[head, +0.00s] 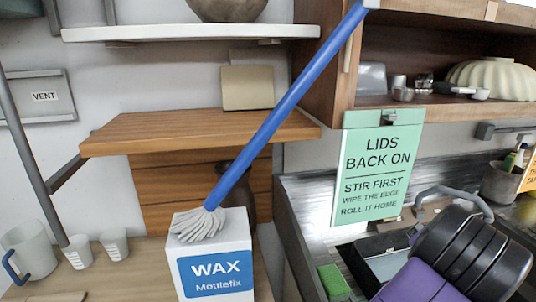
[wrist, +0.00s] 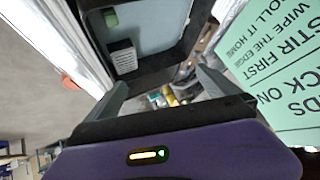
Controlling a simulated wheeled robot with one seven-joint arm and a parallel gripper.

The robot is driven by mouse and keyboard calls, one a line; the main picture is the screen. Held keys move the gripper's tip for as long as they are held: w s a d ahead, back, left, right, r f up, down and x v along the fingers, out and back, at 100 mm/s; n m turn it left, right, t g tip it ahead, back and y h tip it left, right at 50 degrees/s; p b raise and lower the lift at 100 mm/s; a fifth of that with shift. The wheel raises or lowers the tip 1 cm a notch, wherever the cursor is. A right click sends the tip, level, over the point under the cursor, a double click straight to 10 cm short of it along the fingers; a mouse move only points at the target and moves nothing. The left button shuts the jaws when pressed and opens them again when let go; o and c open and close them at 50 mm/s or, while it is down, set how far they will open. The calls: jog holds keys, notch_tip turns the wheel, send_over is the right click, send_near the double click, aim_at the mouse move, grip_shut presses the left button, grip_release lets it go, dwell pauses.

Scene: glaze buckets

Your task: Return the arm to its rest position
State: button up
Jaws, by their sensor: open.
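In the wrist view my gripper (wrist: 162,88) has its two grey fingers wide apart, with nothing between them. Purple and black parts of my arm show at the bottom right of the head view, in front of the metal counter. My fingertips cannot be made out there. The green "LIDS BACK ON" sign (head: 380,168) hangs beyond and to the left of these parts. The same sign (wrist: 285,70) shows at the right of the wrist view, turned nearly upside down, close to the right finger.
A white WAX box (head: 215,262) stands in front, with a blue-handled brush (head: 262,135) slanting up from it. A wooden shelf (head: 200,131) and an open cabinet (head: 440,103) are behind. Measuring cups (head: 113,243) and a jug (head: 30,252) stand left. A green block (head: 334,281) lies near my arm.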

jog(key=w+d+r+n+t+h, duration=0.2)
jog(key=r+t+h, duration=0.15)
jog(key=r, duration=0.35)
jog(key=w+d+r+n+t+h, duration=0.2)
jog(key=r+t, duration=0.2)
jog(key=r, duration=0.2)
jog(key=s+a+r+n+t+y, duration=0.1)
jog(key=a+r+n+t+y, duration=0.2)
jog(key=a+n+t, duration=0.4)
jog(key=s+a+f+n+y, duration=0.4)
jog(key=s+f+n+y, duration=0.1)
jog(key=f+y, duration=0.15)
jog(key=s+a+f+n+y, duration=0.4)
jog(key=s+a+f+y, duration=0.1)
jog(key=f+y, duration=0.15)
jog(key=s+f+m+g+h, duration=0.2)
jog(key=s+f+m+g, duration=0.1)
jog(key=s+f, duration=0.7)
jog(key=s+d+f+m+g+h, duration=0.1)
jog(key=s+f+m+g+h, duration=0.1)
jog(key=s+f, duration=0.7)
jog(key=s+m+g, duration=0.1)
jog(key=s, duration=0.5)
jog(key=shift+s+f, duration=0.2)
jog(key=shift+f, duration=0.15)
